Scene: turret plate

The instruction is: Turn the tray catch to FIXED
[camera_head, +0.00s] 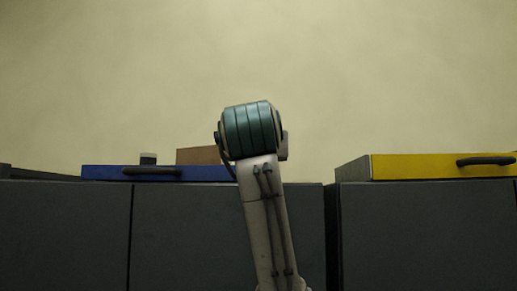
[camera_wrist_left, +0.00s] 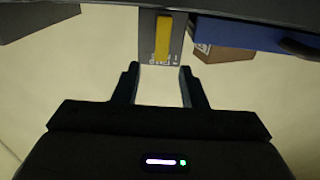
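In the left wrist view, a yellow lever (camera_wrist_left: 163,37) sits on a grey plate (camera_wrist_left: 147,47), in line with the plate's long side. Small white marks show at the plate's lower end, too small to read. My left gripper (camera_wrist_left: 160,82) is open and empty, its two dark fingers apart just below the plate in the picture, not touching it. A blue tray (camera_wrist_left: 240,32) lies right of the plate; in the head view the blue tray (camera_head: 208,174) has a dark handle. The catch does not show in the head view. My right gripper is not in view.
A yellow tray (camera_head: 420,167) with a dark handle sits on the right grey cabinet (camera_head: 425,235). A brown box (camera_head: 198,155) and a small dark cylinder (camera_head: 148,159) stand behind the blue tray. My own arm link blocks the middle of the head view.

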